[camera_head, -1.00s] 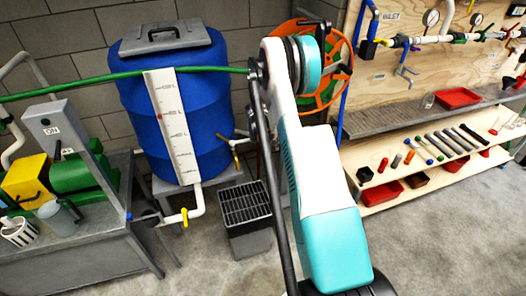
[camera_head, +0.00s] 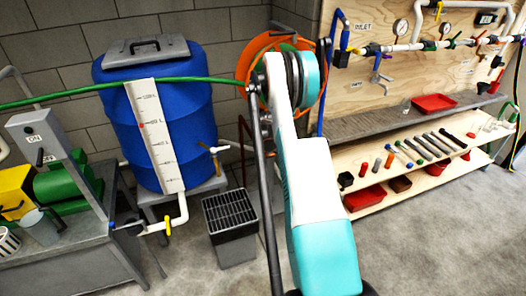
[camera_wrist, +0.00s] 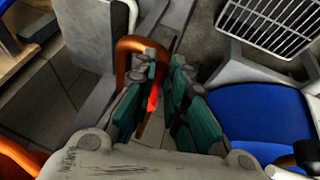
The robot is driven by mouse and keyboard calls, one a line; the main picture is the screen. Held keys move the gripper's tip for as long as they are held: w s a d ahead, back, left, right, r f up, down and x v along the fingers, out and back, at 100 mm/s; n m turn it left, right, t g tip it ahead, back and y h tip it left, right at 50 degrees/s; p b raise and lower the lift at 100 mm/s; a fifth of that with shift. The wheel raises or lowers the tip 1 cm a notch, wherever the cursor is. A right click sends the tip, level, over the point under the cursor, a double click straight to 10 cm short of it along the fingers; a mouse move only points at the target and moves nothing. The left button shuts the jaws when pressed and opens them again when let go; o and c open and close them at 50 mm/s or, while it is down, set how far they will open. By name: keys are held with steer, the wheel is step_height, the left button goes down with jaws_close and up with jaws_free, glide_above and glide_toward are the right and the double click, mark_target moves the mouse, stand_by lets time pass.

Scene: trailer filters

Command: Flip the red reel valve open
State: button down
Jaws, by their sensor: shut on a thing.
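The red reel valve handle (camera_wrist: 153,97) shows as a narrow red strip between my fingers in the wrist view, beside a bent copper-coloured pipe (camera_wrist: 145,44). My gripper (camera_wrist: 158,92) is closed on this handle, with a green-padded finger on each side. The fingers hide part of the handle and the valve body. In the head view the orange hose reel (camera_head: 252,62) stands at the wall behind my arm. My arm hides my gripper and the valve there.
A blue barrel (camera_head: 165,105) with a level scale stands left of the reel. A grated bin (camera_head: 232,225) stands on the floor before it. A green hose (camera_head: 60,98) crosses the left side. A wooden workbench (camera_head: 400,165) stands at right; the floor before it is clear.

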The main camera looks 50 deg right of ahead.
stand_by(0.3)
steer(key=c, duration=1.6)
jaws_free()
steer(key=shift+d, duration=0.1)
steer(key=v, duration=1.2)
